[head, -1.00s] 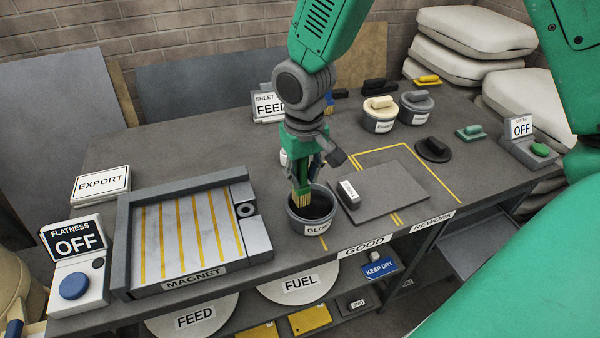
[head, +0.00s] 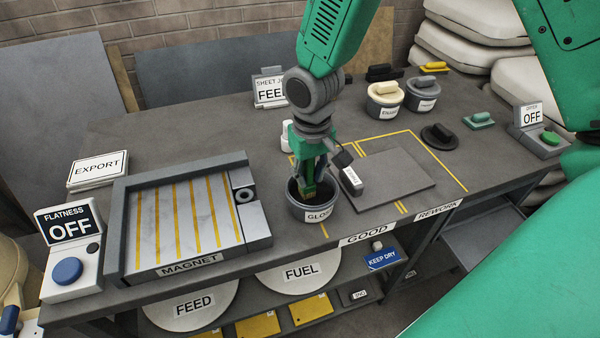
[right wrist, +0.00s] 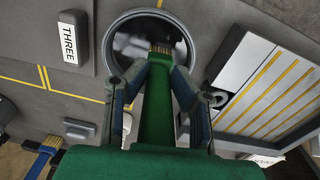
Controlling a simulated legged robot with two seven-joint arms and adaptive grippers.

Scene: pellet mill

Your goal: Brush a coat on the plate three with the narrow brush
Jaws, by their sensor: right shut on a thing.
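My right gripper (head: 312,172) is shut on the narrow brush (right wrist: 158,110), which has a green handle and pale bristles. It points down into the dark round pot labelled GLOSS (head: 316,214), with the bristle end inside the rim. The right wrist view shows the bristles over the pot's opening (right wrist: 117,45); their contact with the contents is unclear. Plate three (head: 400,182) is a flat grey plate right of the pot, carrying a white-topped block marked THREE (head: 351,179), also seen in the right wrist view (right wrist: 70,38). My left gripper is not in view.
Left of the pot is the magnet bed (head: 185,225) with yellow stripes. Two lidded pots (head: 384,103) and a dark round handled pad (head: 438,137) stand behind the plate. Bare bench lies behind the magnet bed.

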